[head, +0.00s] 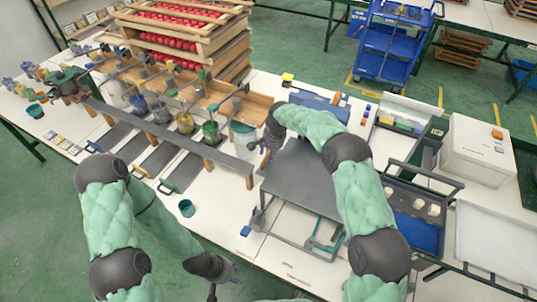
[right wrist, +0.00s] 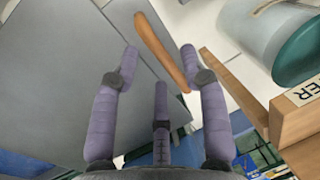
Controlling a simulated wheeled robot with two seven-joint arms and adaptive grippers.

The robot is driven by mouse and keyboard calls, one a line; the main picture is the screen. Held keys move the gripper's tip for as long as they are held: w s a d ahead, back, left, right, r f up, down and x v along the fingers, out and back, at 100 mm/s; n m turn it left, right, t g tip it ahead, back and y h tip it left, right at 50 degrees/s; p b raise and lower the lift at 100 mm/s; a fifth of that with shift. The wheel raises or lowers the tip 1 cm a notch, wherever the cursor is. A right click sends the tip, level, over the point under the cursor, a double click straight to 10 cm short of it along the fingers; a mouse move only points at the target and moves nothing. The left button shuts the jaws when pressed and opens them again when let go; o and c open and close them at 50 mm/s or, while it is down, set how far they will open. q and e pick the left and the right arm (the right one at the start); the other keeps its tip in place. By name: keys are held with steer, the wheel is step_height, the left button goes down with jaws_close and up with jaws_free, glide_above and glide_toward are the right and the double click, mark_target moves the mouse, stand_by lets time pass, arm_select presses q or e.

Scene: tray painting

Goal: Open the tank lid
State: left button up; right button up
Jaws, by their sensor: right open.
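A flat grey panel (head: 305,178) lies on a metal frame at the middle of the table; I cannot tell for certain that it is the tank lid. My right gripper (head: 262,158) is at the panel's upper left edge. In the right wrist view the right gripper (right wrist: 160,68) is open, and a brown wooden handle (right wrist: 160,48) shows between its fingertips, with grey surface (right wrist: 55,75) to the left. Whether the fingers touch the handle is unclear. My left gripper (head: 222,279) is low in the head view, fingers apart, with nothing in it.
Several paint pots (head: 185,122) fill the rack. A small teal cup (head: 187,208) stands near the front edge. A white box (head: 477,150) is at right.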

step_height(320, 180, up, 11)
steer(key=s+d, duration=0.1)
steer(key=shift+d, duration=0.4)
steer(key=shift+s, duration=0.1)
